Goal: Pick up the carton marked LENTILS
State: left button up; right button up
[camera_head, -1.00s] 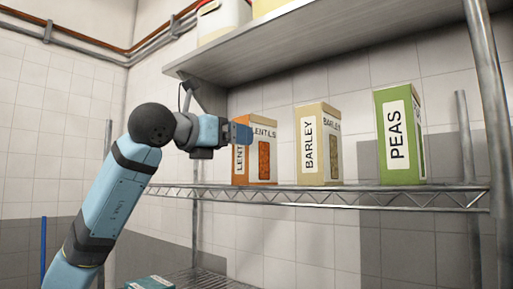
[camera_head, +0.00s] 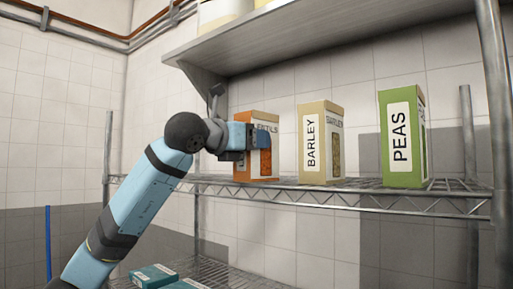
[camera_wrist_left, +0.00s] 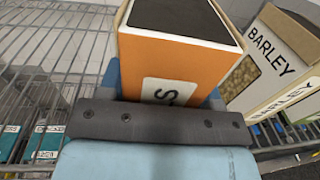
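The LENTILS carton (camera_head: 243,166), orange with a tan top edge, stands on the wire shelf at the left of the row. In the left wrist view the orange face of the LENTILS carton (camera_wrist_left: 185,62) fills the space between the fingers of my left gripper (camera_wrist_left: 165,95), one at each side. I cannot tell whether the fingers press on it. My right gripper is not in view.
The BARLEY carton (camera_head: 313,145) stands close to the right, also in the left wrist view (camera_wrist_left: 270,60). The green PEAS carton (camera_head: 402,140) is further right. An upper shelf (camera_head: 330,40) hangs above. Teal boxes (camera_head: 153,274) lie on a lower shelf.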

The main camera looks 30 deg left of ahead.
pick_arm(q)
jog(key=c, duration=0.6)
jog(key=shift+o, duration=0.2)
jog(key=shift+r, duration=0.1)
